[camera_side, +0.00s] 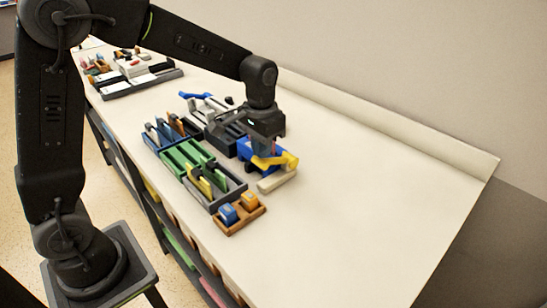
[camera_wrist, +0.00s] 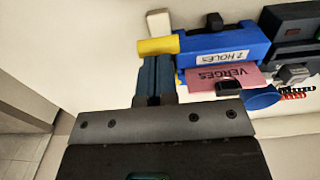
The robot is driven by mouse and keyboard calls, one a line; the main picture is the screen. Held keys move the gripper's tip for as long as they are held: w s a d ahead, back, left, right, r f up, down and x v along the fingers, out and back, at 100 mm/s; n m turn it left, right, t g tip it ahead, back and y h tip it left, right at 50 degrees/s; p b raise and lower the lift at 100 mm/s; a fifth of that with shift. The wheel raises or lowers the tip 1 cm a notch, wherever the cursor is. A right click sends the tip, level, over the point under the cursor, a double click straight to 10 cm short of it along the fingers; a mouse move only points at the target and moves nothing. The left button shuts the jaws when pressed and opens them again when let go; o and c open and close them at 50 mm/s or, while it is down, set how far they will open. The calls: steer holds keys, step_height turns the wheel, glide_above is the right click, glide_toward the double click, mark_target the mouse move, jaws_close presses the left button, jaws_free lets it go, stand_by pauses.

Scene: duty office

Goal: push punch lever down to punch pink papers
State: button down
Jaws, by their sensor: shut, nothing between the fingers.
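The blue punch (camera_wrist: 222,48), labelled "2 HOLES", stands on the bench and also shows in the side view (camera_side: 244,149). Its yellow lever (camera_side: 287,160) sticks out to the right in the side view; its end shows in the wrist view (camera_wrist: 158,46). Pink papers (camera_wrist: 228,76), marked "VERGES", lie against the punch's near side in the wrist view; how far in they sit is hidden. My gripper (camera_wrist: 154,62) is shut and empty, pointing down with its fingertips beside the yellow lever end. I cannot tell whether they touch. The gripper also shows in the side view (camera_side: 266,148).
A pale block (camera_side: 277,181) lies beside the lever. The bench to the right (camera_side: 380,210) is clear.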

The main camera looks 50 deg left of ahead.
mark_target(262, 165)
steer(key=shift+f, duration=2.75)
steer(key=shift+r, duration=5.55)
steer(key=shift+s+r, duration=0.2)
steer(key=shift+s, duration=0.05)
steer(key=s+r+t, duration=0.3)
steer(key=s+t, duration=0.2)
steer(key=s, duration=1.4)
steer(key=shift+s+d+t, duration=0.15)
steer(key=shift+d+t, duration=0.05)
steer(key=shift+t, duration=0.1)
